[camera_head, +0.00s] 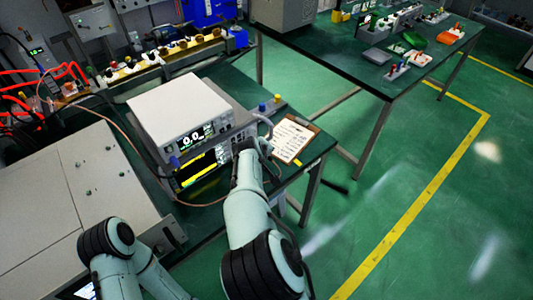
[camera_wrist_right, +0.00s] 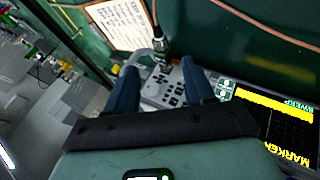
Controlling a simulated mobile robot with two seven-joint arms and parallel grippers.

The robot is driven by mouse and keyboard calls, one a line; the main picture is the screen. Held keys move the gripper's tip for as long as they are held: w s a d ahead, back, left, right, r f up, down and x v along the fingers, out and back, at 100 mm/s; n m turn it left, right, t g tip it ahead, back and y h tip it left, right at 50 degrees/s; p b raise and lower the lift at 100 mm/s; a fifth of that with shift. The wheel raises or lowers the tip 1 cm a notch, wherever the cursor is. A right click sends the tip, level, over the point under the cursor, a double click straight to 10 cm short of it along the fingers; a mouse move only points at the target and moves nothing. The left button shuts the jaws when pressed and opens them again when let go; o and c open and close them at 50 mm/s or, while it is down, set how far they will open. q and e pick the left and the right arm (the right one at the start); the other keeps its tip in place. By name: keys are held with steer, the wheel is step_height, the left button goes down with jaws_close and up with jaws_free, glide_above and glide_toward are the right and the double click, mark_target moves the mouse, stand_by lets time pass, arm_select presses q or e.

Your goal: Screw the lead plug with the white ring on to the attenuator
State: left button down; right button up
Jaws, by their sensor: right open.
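In the right wrist view, the two dark blue fingers of my right gripper (camera_wrist_right: 160,68) are apart, with nothing held between them. A dark plug (camera_wrist_right: 157,47) with an orange-brown lead running up from it shows just beyond the fingertips. A white ring on it is too small to make out surely. The attenuator cannot be told apart with certainty. In the head view, my right arm reaches to the right front corner of the stacked instruments, and its gripper is mostly hidden by its own wrist. My left arm shows at bottom left; its gripper is out of frame.
A white-topped instrument (camera_head: 180,105) with a lit display sits on the green bench. A clipboard (camera_head: 294,140) lies right of my right wrist. A large beige unit (camera_head: 75,190) stands at left. A second table (camera_head: 340,62) stands at back right. The floor between is open.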

mark_target(269, 158)
steer(key=p+x, duration=0.1)
steer(key=x, duration=0.9)
steer(key=shift+w+f, duration=0.2)
jaws_close()
